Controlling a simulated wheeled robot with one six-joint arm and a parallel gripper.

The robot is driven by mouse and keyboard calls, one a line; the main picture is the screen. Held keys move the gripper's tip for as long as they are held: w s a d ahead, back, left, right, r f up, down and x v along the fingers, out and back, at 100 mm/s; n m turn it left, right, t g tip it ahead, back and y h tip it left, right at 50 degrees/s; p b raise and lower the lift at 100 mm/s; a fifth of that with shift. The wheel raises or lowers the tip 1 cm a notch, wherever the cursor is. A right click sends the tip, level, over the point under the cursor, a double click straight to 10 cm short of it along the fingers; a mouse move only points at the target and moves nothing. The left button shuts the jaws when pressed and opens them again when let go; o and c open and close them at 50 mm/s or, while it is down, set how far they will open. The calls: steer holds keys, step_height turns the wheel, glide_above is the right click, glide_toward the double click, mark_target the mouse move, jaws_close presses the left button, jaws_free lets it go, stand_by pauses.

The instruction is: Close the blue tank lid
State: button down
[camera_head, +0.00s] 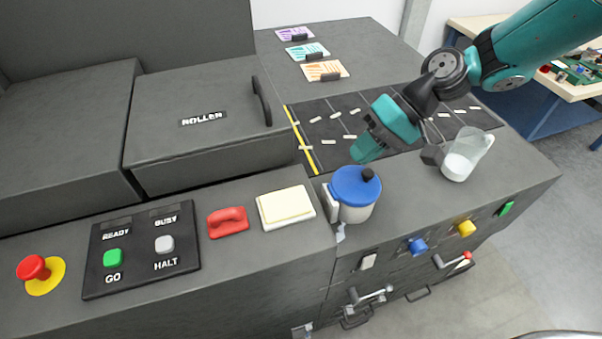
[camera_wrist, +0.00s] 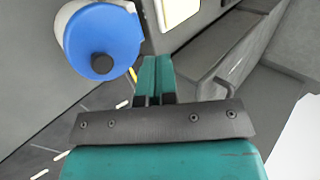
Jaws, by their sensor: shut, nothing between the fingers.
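The blue lid (camera_head: 355,184) with a dark knob lies over the mouth of a white tank (camera_head: 356,213) at the front edge of the grey machine top. It looks flat on the rim, but I cannot tell whether it is fully seated. In the wrist view the round blue lid (camera_wrist: 103,42) fills the upper left, with a strip of the white tank (camera_wrist: 64,22) beside it. My gripper (camera_head: 366,150) is shut and empty, just behind the lid in the head view. Its fingertips (camera_wrist: 154,72) appear apart from the lid in the wrist view.
A clear cup (camera_head: 466,156) with white contents stands right of the tank. A cream pad (camera_head: 286,207), a red handle (camera_head: 228,221) and a button panel (camera_head: 142,250) lie to the left. A dark marked strip (camera_head: 330,128) is behind, beside a hinged cover (camera_head: 200,115).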

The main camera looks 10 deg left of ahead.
mark_target(371, 172)
steer(key=d+f+y, duration=0.1)
steer(key=w+d+f+g+y+b, duration=0.1)
steer(key=shift+w+d+y, duration=0.1)
steer(key=shift+d+y, duration=0.05)
steer(key=shift+y, duration=0.15)
steer(key=shift+w+d+f+b, duration=0.25)
steer(key=shift+d+f, duration=0.15)
steer(key=shift+f, duration=0.1)
steer(key=shift+w+d+f+b, duration=0.25)
steer(key=shift+d+f, duration=0.1)
steer(key=shift+f, duration=0.15)
steer(key=shift+d+f+b, duration=0.3)
steer(key=shift+f, duration=0.35)
steer(key=shift+d+f, duration=0.1)
steer(key=shift+f, duration=0.05)
